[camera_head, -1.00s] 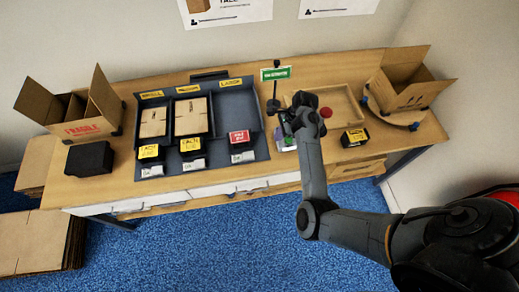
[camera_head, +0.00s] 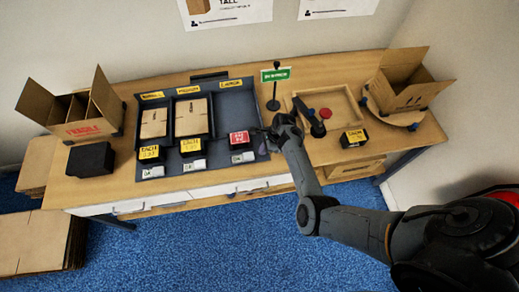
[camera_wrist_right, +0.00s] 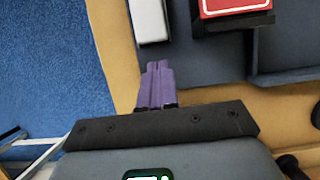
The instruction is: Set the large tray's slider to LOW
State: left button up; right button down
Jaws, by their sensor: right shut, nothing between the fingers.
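The large tray (camera_head: 237,108) is the empty right-hand compartment of the grey rack, under a yellow label. At its front stands a red card block (camera_head: 239,138), with a white slider piece (camera_head: 243,157) below it. In the right wrist view the white slider (camera_wrist_right: 150,20) and red card (camera_wrist_right: 235,6) show at the top edge. My right gripper (camera_head: 262,149) is at the tray's front right corner. Its purple fingers (camera_wrist_right: 157,84) are shut and empty, pointing toward the slider, with a small gap visible between. The slider's setting is not readable. My left gripper is not in view.
Two neighbouring compartments hold cartons and have yellow cards (camera_head: 191,146) in front. A green sign (camera_head: 275,75) stands behind my gripper. A wooden tray with a red button (camera_head: 325,113) and a black block with a yellow label (camera_head: 354,138) lie to the right.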

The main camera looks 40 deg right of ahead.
jog(key=shift+w+a, duration=0.3)
jog(key=shift+a, duration=0.3)
jog(key=shift+w+a, duration=0.1)
jog(key=shift+a, duration=0.05)
